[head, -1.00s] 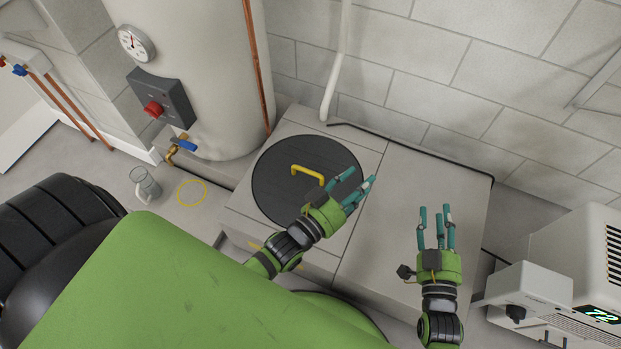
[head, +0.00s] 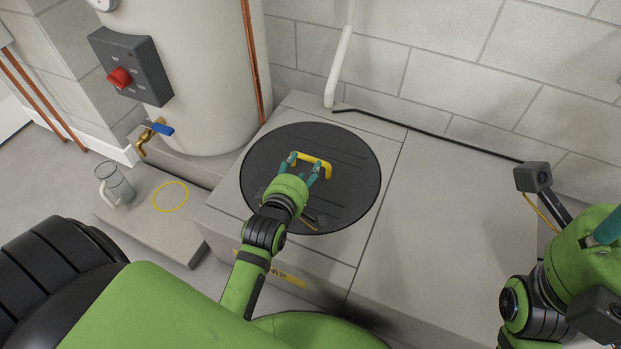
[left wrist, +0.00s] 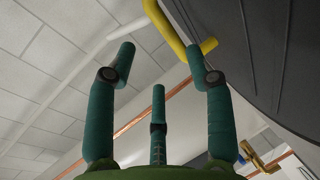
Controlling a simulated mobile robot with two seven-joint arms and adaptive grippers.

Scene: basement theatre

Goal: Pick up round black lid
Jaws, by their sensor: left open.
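The round black lid (head: 350,195) lies flat on the grey box, with a yellow bar handle (head: 326,169) on top. My left gripper (head: 303,165) is over the lid, its teal fingers spread at the handle. In the left wrist view the fingers (left wrist: 160,65) are apart and empty. The handle (left wrist: 165,25) passes beyond and between the tips, close to the right finger; I cannot tell if they touch. The lid (left wrist: 265,55) fills the right side there. My right gripper (head: 603,232) is partly cut off at the right edge, its finger opening hidden.
The grey box top (head: 430,215) right of the lid is bare. A black cable (head: 440,137) runs along the wall. A tank (head: 205,80) with a brass valve (head: 150,137) stands at left. A glass mug (head: 115,184) and a yellow ring (head: 171,196) are on the low slab.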

